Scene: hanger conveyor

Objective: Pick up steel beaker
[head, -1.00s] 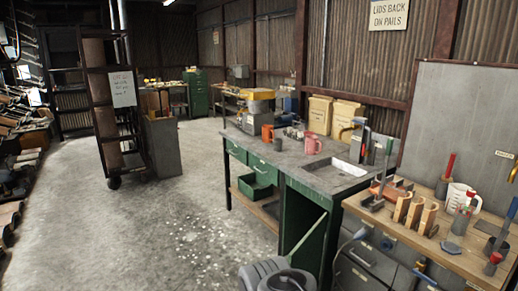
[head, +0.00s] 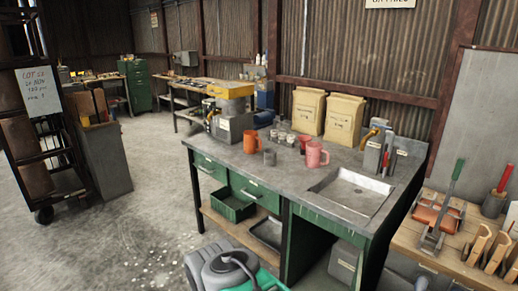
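A small grey metal cup (head: 269,157), which looks like the steel beaker, stands upright on the grey-topped green workbench (head: 240,165). It is close to an orange mug (head: 251,142) on its left, and a pink-red mug (head: 316,155) stands to its right. Several small pale metal cups (head: 281,137) stand just behind it. My gripper is not in view, and nothing is seen touching the cup.
A grey machine with a yellow top (head: 231,108) stands at the back left. A grey rounded object (head: 218,266) sits low before the bench. Open concrete floor (head: 135,220) lies left; a wheeled rack (head: 30,120) stands beyond.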

